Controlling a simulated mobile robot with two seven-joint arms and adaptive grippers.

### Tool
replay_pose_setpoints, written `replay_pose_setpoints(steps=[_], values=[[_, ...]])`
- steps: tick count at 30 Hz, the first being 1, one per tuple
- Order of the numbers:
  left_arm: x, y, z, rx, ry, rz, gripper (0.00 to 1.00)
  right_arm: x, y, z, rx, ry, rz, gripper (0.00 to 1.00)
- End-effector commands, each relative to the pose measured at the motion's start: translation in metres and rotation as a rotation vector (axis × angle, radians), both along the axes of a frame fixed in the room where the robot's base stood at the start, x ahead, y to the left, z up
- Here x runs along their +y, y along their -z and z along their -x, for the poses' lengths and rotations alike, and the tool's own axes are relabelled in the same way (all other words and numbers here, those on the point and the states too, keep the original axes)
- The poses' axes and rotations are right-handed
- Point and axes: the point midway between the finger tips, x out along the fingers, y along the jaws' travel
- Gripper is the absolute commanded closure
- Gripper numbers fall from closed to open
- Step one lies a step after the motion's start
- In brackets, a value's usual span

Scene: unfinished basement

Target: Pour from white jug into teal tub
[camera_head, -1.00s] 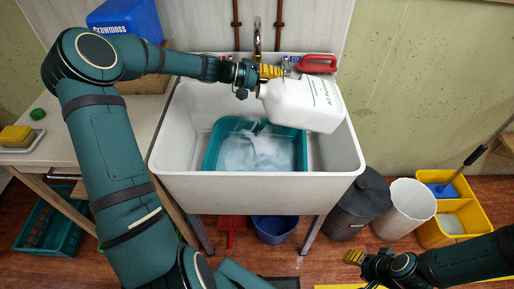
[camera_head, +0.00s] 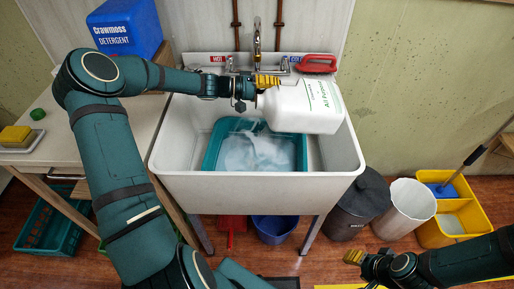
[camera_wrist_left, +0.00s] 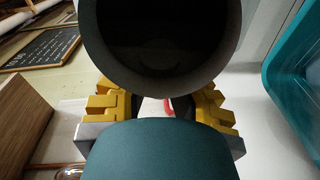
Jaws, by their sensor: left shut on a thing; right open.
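The white jug (camera_head: 302,108) with green lettering lies on its side above the right part of the sink. My left gripper (camera_head: 266,82) is shut on the jug at its left end, probably at the handle, which the fingers hide. The teal tub (camera_head: 212,150) sits in the sink, with pale, foamy-looking contents, below and left of the jug. I see no clear stream between them. In the left wrist view the tub's wall (camera_wrist_left: 292,75) shows at the right, beside the yellow fingers. My right gripper (camera_head: 356,258) is open and empty, low at the right.
A blue detergent box (camera_head: 125,28) and a yellow sponge (camera_head: 15,134) are on the left table. Dark and white bins and a yellow mop bucket (camera_head: 478,215) stand at right.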

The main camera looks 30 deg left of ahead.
Motion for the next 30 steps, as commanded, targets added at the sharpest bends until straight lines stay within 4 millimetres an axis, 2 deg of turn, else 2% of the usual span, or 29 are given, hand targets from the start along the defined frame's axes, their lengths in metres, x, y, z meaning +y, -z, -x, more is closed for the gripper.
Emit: replay_pose_setpoints(steps=[17,30], values=[[0.003,0.015,0.002,-0.081,-0.001,0.119,1.0,0.0,0.0,0.0,0.0,0.0,0.0,0.53],[0.006,0.005,0.004,-0.145,-0.001,0.206,1.0,0.0,0.0,0.0,0.0,0.0,0.0,0.53]])
